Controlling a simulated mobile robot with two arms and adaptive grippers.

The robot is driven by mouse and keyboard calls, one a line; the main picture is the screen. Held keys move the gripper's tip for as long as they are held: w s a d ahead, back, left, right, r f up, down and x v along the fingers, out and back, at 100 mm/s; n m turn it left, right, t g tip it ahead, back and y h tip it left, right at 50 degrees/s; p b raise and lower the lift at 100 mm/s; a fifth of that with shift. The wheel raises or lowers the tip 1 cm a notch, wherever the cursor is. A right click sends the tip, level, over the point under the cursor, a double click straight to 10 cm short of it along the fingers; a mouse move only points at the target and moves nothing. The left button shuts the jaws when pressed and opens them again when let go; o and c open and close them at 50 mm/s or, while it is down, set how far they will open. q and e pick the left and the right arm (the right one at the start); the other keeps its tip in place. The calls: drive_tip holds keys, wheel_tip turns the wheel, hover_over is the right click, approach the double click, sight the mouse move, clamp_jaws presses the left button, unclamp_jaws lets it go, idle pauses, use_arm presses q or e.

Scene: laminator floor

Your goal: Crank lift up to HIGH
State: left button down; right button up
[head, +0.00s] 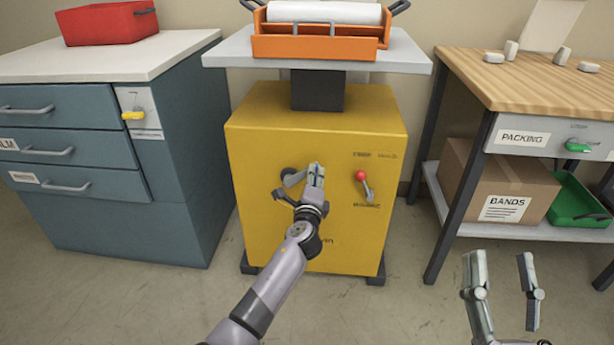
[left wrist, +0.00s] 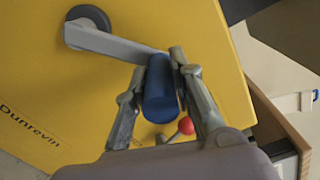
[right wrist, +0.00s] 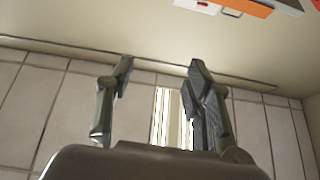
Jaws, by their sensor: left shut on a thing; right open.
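The yellow lift cabinet (head: 290,130) stands in the middle of the head view. Its grey crank arm shows in the left wrist view (left wrist: 110,42), running from a dark round hub (left wrist: 88,22) to a blue handle (left wrist: 160,95). My left gripper (head: 316,178) is shut on the blue handle, with one finger on each side of it; it also shows in the left wrist view (left wrist: 158,85). A lever with a red knob (head: 360,176) is on the cabinet's front, right of the crank. My right gripper (head: 502,265) is open and empty at the lower right, away from the cabinet.
The lift's grey platform (head: 225,52) carries an orange tray (head: 300,47) with a white roll (head: 325,12). A blue drawer cabinet (head: 180,170) stands left. A wooden-topped packing table (head: 530,85) stands right, with a cardboard box (head: 490,185) and green bin (head: 580,200) below. Floor in front is open.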

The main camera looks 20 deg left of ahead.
use_arm(q)
drive_tip(key=shift+w+d+f+m, duration=0.1)
drive_tip(key=shift+d+f+m, duration=0.5)
drive_tip(key=shift+m, duration=0.3)
use_arm(e)
drive_tip(key=shift+s+r+t, duration=0.65)
drive_tip(key=shift+r+t, duration=0.05)
drive_tip(key=shift+r, duration=0.25)
use_arm(q)
drive_tip(key=shift+a, duration=0.1)
drive_tip(key=c, duration=1.4)
unclamp_jaws()
drive_tip(key=shift+f, duration=0.1)
drive_tip(key=shift+o, duration=0.2)
use_arm(e)
drive_tip(key=shift+d, duration=0.1)
use_arm(q)
drive_tip(key=v, duration=1.2)
